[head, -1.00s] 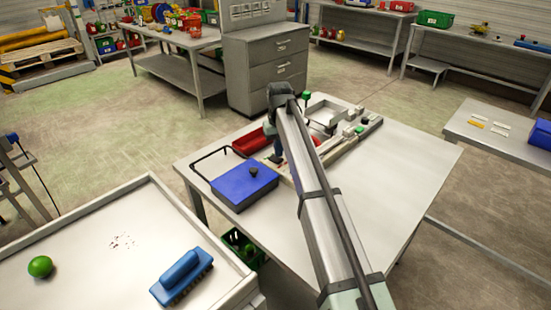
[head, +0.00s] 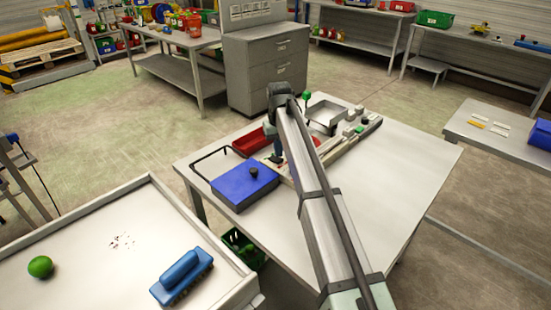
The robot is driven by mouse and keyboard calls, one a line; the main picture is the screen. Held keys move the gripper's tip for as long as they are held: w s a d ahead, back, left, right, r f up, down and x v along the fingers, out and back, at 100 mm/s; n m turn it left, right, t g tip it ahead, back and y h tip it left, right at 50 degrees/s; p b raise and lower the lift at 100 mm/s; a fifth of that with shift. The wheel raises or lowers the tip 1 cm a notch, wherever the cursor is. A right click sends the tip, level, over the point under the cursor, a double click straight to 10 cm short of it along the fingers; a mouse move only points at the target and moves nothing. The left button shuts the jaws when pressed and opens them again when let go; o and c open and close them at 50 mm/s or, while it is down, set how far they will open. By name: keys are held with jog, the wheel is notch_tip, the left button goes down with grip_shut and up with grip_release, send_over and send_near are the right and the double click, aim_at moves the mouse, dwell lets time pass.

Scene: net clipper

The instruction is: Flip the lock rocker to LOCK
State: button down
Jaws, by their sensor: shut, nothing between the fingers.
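My gripper (head: 276,158) points down over the long pale panel (head: 340,147) on the metal table, near the panel's left end. It appears shut and empty, small and dark in the head view. Its tip is close to the panel surface; whether it touches anything cannot be told. The lock rocker cannot be made out; my arm covers part of the panel. Small white blocks and a green button (head: 366,114) show toward the panel's right end. A green knob (head: 307,95) stands just right of my wrist.
A blue box with a black knob (head: 240,185) and a wire handle sits left of my gripper. A red tray (head: 246,144) and a grey metal tray (head: 330,112) lie behind the panel. The table's right side (head: 410,165) is clear.

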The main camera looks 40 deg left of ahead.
jog(key=shift+f, duration=1)
dwell(0.8)
jog(key=shift+r, duration=0.1)
jog(key=shift+r, duration=3.45)
